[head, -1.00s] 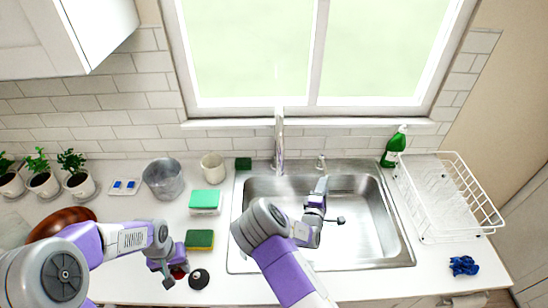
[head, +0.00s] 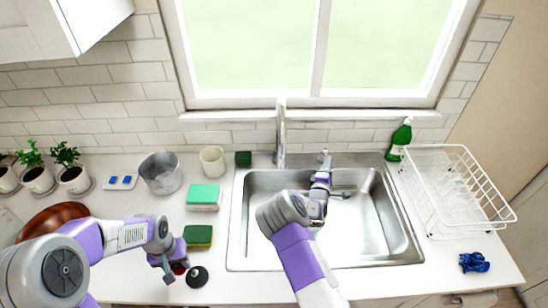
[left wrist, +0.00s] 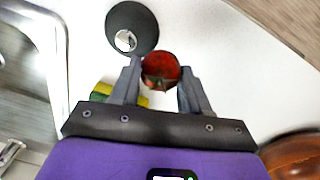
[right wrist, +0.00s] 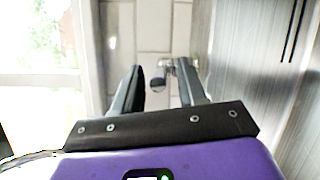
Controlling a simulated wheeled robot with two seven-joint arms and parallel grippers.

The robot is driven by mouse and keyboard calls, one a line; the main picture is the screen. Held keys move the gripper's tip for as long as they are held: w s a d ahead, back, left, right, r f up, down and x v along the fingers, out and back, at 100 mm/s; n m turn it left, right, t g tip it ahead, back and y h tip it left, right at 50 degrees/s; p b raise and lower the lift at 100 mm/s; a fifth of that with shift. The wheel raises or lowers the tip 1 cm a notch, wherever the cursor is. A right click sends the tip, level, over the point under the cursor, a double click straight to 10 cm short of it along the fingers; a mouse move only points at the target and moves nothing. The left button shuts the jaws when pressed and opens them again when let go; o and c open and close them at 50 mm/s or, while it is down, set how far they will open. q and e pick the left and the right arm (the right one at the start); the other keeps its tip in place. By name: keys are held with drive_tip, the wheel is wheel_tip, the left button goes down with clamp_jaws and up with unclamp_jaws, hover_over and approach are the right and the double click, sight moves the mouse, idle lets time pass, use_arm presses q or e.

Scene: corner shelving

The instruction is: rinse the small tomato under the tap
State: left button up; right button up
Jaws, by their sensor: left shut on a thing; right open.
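The small tomato (left wrist: 160,72) is red with a dark star-shaped top, between the fingers of my left gripper (left wrist: 158,88). In the head view the tomato (head: 179,268) is partly hidden by my left gripper (head: 172,273), low over the counter at the sink's left. The tap (head: 281,135) stands behind the sink (head: 238,215); its small lever (head: 325,154) is to its right. My right gripper (head: 323,172) is open over the back of the sink, close to the lever; contact cannot be told. In the right wrist view a small dark rounded thing shows between the fingers (right wrist: 160,85).
Sponges (head: 204,195) (head: 198,236) and a dark round object (head: 197,277) lie near my left gripper. A metal pot (head: 161,174) and a cup (head: 212,160) stand behind. A green bottle (head: 399,140), a dish rack (head: 440,190) and a blue cloth (head: 474,262) are at the right.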

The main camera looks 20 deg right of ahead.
drive_tip(key=shift+x, duration=1.45)
clamp_jaws()
